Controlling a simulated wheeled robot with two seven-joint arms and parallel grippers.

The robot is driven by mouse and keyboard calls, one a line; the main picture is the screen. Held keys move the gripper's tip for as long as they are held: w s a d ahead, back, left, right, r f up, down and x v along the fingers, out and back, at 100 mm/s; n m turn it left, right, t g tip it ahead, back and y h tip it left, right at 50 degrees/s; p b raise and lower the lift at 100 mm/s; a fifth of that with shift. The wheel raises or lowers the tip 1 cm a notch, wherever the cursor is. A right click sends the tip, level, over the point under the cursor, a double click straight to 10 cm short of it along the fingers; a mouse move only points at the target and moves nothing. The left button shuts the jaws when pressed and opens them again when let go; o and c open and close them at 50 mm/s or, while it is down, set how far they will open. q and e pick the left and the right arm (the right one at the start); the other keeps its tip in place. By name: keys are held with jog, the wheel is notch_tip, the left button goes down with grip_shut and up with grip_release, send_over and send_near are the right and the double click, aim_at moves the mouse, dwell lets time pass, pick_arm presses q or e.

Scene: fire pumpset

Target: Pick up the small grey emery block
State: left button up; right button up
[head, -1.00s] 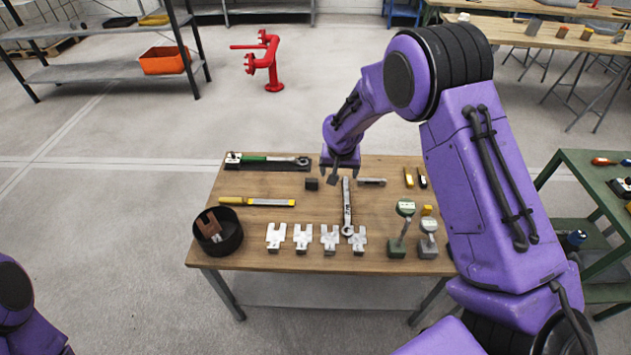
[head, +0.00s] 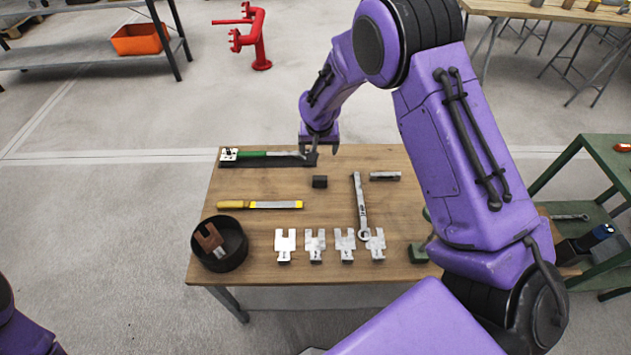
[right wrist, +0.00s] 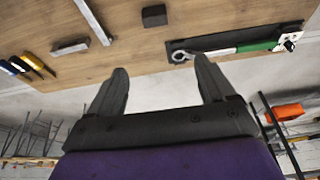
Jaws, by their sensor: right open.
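The small dark grey emery block (head: 319,182) lies on the wooden table (head: 270,184), between the green-handled tool and the long wrench. In the right wrist view the block (right wrist: 154,16) is near the top edge, ahead of the fingers and apart from them. My right gripper (head: 320,150) is over the far edge of the table, beyond the block. In the right wrist view my right gripper (right wrist: 161,68) is open with nothing between its fingers. My left gripper is out of view; only part of my left arm shows at the lower left.
The green-handled tool (head: 267,154) lies in a dark tray close to my right gripper. A long wrench (head: 360,202) and a grey bar (head: 385,176) lie right of the block. A yellow-handled file (head: 260,205), a black bowl (head: 237,240) and several metal brackets (head: 315,244) are nearer.

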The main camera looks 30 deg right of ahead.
notch_tip(320, 180, down, 2)
jog(key=s+b, duration=0.2)
jog(key=b, duration=0.5)
send_near(320, 179)
jog(key=f, duration=0.1)
jog(key=p+x, duration=0.1)
jog(key=x, duration=0.8)
jog(key=shift+w+d, duration=0.15)
jog(key=shift+w+f, duration=0.1)
jog(key=shift+f, duration=0.1)
jog(key=c, duration=1.2)
jog(key=shift+r, duration=0.15)
